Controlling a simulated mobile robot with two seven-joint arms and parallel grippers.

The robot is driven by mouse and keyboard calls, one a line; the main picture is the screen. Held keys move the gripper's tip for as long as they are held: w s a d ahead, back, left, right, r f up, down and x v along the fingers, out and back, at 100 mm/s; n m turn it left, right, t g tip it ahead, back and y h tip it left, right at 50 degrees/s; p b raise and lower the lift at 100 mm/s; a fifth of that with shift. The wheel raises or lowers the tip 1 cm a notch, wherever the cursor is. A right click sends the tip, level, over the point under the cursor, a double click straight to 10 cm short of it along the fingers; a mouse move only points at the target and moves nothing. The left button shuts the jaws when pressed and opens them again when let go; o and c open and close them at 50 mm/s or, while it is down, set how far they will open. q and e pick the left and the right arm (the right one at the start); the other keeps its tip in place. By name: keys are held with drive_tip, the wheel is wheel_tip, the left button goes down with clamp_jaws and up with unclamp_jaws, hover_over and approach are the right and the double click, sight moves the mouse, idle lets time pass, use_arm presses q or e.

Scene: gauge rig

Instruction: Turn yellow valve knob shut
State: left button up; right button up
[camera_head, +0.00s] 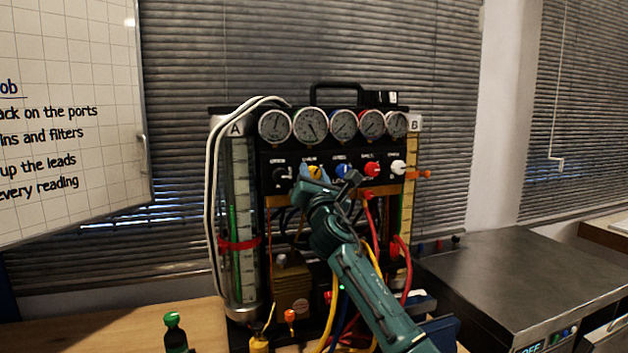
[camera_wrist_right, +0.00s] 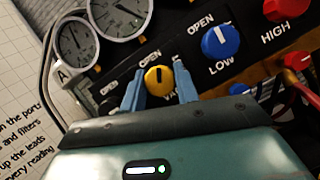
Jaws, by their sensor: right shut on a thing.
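The yellow valve knob (camera_head: 315,171) is on the black panel of the gauge rig, below the row of gauges. It also shows in the right wrist view (camera_wrist_right: 159,82), with a dark pointer mark near its top edge and an "OPEN" label at its upper left. My right gripper (camera_head: 312,176) reaches up to the panel from the lower right. In the wrist view its two blue fingers (camera_wrist_right: 159,88) stand on either side of the yellow knob, shut on it. My left gripper is not in view.
A blue knob (camera_wrist_right: 221,42) and a red knob (camera_wrist_right: 279,8) sit to the right of the yellow one. A white knob (camera_head: 398,167) is farther right. Hoses hang below the panel, around my right arm. A whiteboard (camera_head: 70,150) stands at left, a dark metal unit (camera_head: 510,275) at right.

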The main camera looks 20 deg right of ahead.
drive_tip(key=m+h, duration=0.1)
drive_tip(key=m, duration=0.2)
drive_tip(key=m+g+h, duration=0.1)
drive_tip(key=m, duration=0.2)
drive_tip(key=shift+a+r+p, duration=0.1)
drive_tip(key=shift+p, duration=0.25)
drive_tip(key=m+g+h+p, duration=0.1)
drive_tip(key=m, duration=0.2)
drive_tip(key=shift+m+g, duration=0.3)
drive_tip(key=shift+m+p, duration=0.3)
drive_tip(key=shift+m, duration=0.2)
drive_tip(key=shift+m+g+h+p, duration=0.35)
drive_tip(key=shift+m+g, duration=0.15)
drive_tip(key=shift+m, duration=0.3)
drive_tip(key=shift+m+g+p, duration=0.3)
drive_tip(key=shift+m+p, duration=0.05)
drive_tip(key=shift+m, duration=0.25)
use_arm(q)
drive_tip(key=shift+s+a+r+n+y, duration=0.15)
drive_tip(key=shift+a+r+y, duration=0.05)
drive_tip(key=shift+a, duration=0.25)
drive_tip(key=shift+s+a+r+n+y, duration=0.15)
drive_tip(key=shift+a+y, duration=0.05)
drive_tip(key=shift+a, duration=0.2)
use_arm(e)
drive_tip(key=shift+m, duration=0.5)
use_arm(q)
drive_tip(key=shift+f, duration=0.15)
